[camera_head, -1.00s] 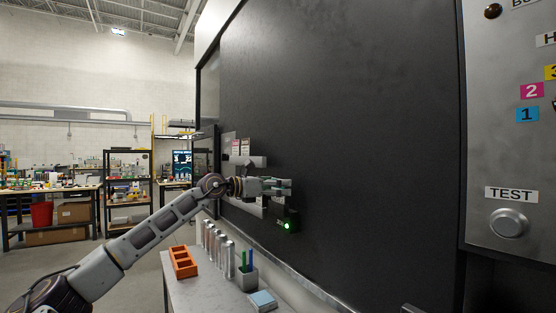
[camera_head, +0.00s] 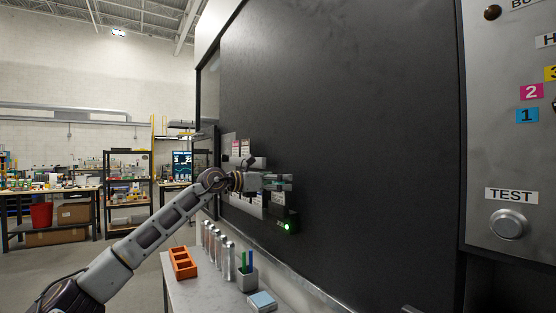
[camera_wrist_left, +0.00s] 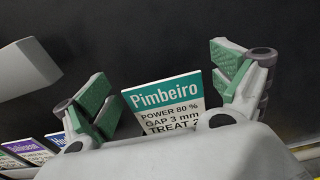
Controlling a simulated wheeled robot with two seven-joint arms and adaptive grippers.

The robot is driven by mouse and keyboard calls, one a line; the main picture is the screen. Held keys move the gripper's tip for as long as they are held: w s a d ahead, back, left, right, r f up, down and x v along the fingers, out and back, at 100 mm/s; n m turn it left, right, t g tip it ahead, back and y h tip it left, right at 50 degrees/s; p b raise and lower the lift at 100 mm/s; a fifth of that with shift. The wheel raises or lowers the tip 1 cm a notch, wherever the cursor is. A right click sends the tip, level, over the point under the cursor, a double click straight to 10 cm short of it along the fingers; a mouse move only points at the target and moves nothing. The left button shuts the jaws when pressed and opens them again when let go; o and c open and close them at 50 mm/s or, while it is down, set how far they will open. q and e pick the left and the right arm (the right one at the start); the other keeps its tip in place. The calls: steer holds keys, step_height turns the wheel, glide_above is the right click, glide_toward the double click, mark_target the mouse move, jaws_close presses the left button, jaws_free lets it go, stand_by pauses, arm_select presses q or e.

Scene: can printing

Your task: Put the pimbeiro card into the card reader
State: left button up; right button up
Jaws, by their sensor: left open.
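The Pimbeiro card (camera_wrist_left: 165,98) shows in the left wrist view with a teal header and black text on white. Its lower part is hidden behind my gripper body. My left gripper (camera_wrist_left: 160,72) is open, with one green-padded finger on each side of the card; I see no grip on it. In the head view my left gripper (camera_head: 281,182) is close to the dark wall panel. The card reader (camera_head: 287,224) appears to be the small black box with a lit green light, just below and right of the gripper.
Other cards, one purple-headed (camera_wrist_left: 22,146) and one blue-headed (camera_wrist_left: 60,138), stand left of the Pimbeiro card. Below is a table (camera_head: 205,292) with an orange holder (camera_head: 182,263), several silver cans (camera_head: 217,245), a pen cup (camera_head: 247,279) and a light-blue pad (camera_head: 262,301).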

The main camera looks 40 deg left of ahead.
arm_select(q)
steer(key=shift+r, duration=3.7)
steer(key=shift+r, duration=0.1)
steer(key=shift+r, duration=0.15)
step_height(320, 180, up, 21)
steer(key=p, duration=2.1)
steer(key=shift+r+p, duration=0.4)
steer(key=shift+p, duration=0.15)
